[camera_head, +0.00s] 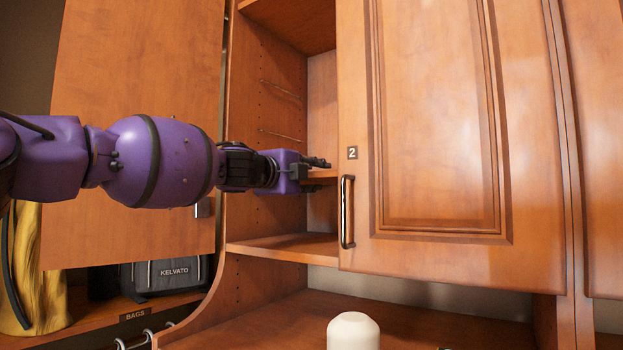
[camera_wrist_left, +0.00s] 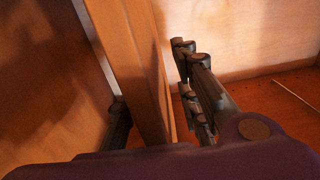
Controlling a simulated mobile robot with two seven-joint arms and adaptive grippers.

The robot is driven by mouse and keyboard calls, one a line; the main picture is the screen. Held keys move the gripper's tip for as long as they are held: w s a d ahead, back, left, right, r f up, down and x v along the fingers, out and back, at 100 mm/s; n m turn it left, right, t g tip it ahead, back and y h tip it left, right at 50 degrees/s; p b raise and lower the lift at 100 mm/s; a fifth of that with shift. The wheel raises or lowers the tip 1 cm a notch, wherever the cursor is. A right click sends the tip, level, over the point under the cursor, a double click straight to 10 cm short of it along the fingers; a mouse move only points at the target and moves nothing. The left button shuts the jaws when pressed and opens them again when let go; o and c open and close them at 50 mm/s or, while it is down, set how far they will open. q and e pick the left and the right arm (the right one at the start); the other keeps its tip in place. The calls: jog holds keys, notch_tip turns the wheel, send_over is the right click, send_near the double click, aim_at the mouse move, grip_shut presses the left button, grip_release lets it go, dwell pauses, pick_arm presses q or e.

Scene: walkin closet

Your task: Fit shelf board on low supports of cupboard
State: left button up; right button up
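The cupboard (camera_head: 268,215) stands open on its left side, with plain wooden side and bottom panels. The shelf board (camera_head: 322,174) is a wooden panel inside it, partly hidden behind the right door and my gripper. My left gripper (camera_head: 316,165) reaches into the opening at the board's edge. In the left wrist view, the board (camera_wrist_left: 138,65) runs between the two fingers of the gripper (camera_wrist_left: 158,105). A narrow gap shows between the board and the right finger; the left finger is partly hidden behind the board. My right gripper is out of view.
Thin metal support rods (camera_head: 282,134) cross the cupboard's left inner wall. The right door (camera_head: 440,120), marked 2, covers much of the opening. The left door (camera_head: 130,75) is swung open. A white rounded object (camera_head: 353,331) stands on the counter below.

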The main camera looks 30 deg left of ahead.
pick_arm(q)
jog(key=shift+f, duration=0.15)
jog(key=s+a, duration=0.1)
jog(key=s, duration=1.1)
jog(key=shift+a, duration=0.15)
jog(key=shift+f, duration=0.1)
dwell(0.7)
